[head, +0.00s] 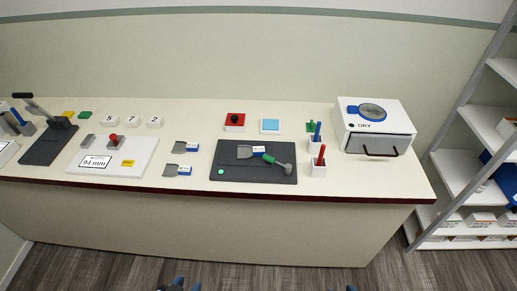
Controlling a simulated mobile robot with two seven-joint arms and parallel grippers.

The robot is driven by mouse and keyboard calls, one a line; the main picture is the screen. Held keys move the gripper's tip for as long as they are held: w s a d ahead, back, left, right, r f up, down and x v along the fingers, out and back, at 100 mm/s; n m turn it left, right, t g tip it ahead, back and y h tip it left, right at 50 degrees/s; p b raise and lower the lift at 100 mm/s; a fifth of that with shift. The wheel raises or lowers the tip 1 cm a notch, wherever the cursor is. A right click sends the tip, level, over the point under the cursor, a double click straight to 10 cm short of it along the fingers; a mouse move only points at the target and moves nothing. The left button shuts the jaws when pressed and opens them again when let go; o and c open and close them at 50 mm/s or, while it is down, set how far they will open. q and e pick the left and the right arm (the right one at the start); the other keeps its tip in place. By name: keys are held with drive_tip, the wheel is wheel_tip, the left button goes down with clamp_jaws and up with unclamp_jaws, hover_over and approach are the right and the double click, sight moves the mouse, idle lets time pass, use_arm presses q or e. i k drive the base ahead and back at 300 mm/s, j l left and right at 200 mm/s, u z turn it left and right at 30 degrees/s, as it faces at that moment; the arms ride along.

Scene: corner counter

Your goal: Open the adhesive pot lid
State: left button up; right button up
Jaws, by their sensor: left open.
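No label I can read names the adhesive pot. A white block with a red top and dark knob (235,121) stands closed at the back middle of the counter and looks most like a lidded pot. My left gripper (181,288) shows only its blue-tipped fingers at the bottom edge, apart and empty, well short of the counter. My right gripper (350,289) shows only as a small blue tip at the bottom edge; its jaws are mostly out of frame. Neither gripper touches anything on the counter.
A dark mat (230,174) holds a flat tool and a green-handled tool. White holders with a blue pen (317,130) and a red pen (321,158) stand right of it, near a white oven-like box (375,125). A white board (140,160) lies left. Shelves (480,125) stand right.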

sight(232, 118)
drive_tip(key=i+j+z, duration=0.15)
drive_tip(key=j, duration=0.25)
drive_tip(key=j+z, duration=0.1)
drive_tip(key=j, duration=0.3)
drive_tip(key=i+j+z, duration=0.15)
drive_tip(key=j, duration=0.25)
drive_tip(key=k, duration=0.05)
